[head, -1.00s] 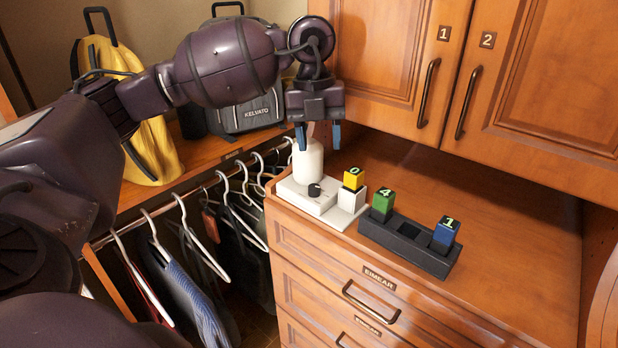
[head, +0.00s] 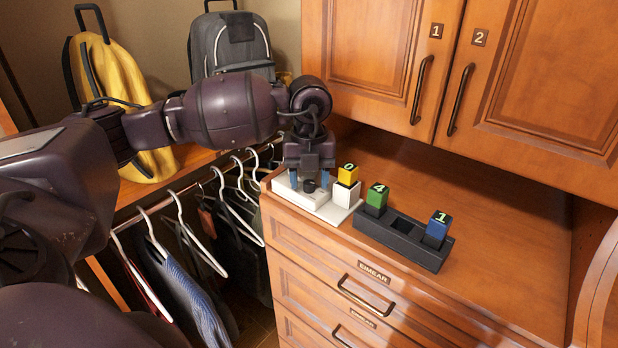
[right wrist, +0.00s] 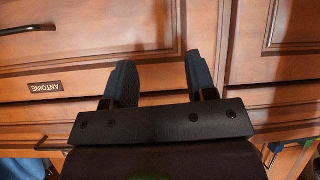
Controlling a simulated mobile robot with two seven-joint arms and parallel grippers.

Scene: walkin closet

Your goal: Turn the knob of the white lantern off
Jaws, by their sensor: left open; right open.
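The white lantern's base (head: 291,196) stands on the dresser top at its left front corner. Its black knob (head: 310,186) sits on the front of the base. The lantern's upright white body is hidden behind my left gripper. My left gripper (head: 310,184) points down, open, with its blue fingertips on either side of the knob. I cannot tell whether they touch it. My right gripper (right wrist: 160,85) is open and empty in the right wrist view, in front of wooden drawer fronts.
A black tray (head: 403,236) holds a green block (head: 377,196) and a blue block (head: 438,228). Cabinet doors (head: 380,65) rise behind. Hangers with clothes (head: 180,285) hang left. The dresser top is clear at right.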

